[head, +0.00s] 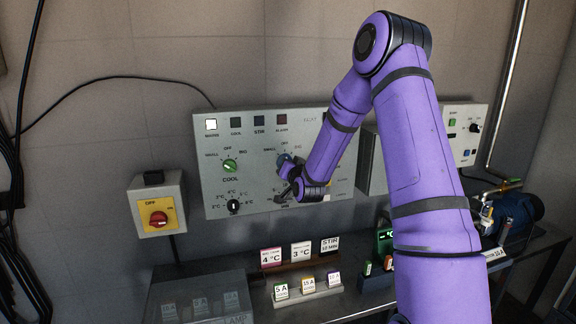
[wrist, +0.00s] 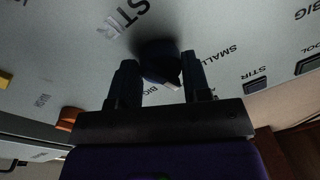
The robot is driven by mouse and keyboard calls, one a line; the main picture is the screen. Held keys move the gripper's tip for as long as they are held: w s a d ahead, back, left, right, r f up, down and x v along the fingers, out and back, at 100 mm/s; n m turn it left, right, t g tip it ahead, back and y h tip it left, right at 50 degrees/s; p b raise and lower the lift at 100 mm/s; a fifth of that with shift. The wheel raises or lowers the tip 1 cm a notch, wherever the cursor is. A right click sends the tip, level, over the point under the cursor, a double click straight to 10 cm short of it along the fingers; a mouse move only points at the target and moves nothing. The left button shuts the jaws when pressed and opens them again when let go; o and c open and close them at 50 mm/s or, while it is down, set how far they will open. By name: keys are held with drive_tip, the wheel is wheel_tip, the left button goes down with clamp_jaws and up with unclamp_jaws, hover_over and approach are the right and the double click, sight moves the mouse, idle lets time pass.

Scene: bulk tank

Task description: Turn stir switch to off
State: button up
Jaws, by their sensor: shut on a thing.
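The stir switch is a blue round knob (head: 284,159) on the grey control panel (head: 217,207), right of the green COOL knob. My gripper (head: 288,184) reaches the panel from the right and is shut on this knob. SMALL and BIG labels show around it in the wrist view. A pale mark shows at the knob's lower edge, but I cannot tell exactly which label the knob points to. My gripper and arm hide part of the panel.
The green COOL knob (head: 230,166) and a black temperature dial (head: 233,207) sit to the left. Small label cards (head: 301,251) stand on the bench below. A second panel (head: 465,130) is at right.

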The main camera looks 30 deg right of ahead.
drive_tip(key=shift+m, duration=1.2)
drive_tip(key=o, duration=0.9)
drive_tip(key=shift+s+a, duration=0.1)
drive_tip(key=shift+s, duration=0.05)
drive_tip(key=v, duration=1)
drive_tip(key=shift+s+a, duration=0.1)
drive_tip(key=shift+s, duration=0.2)
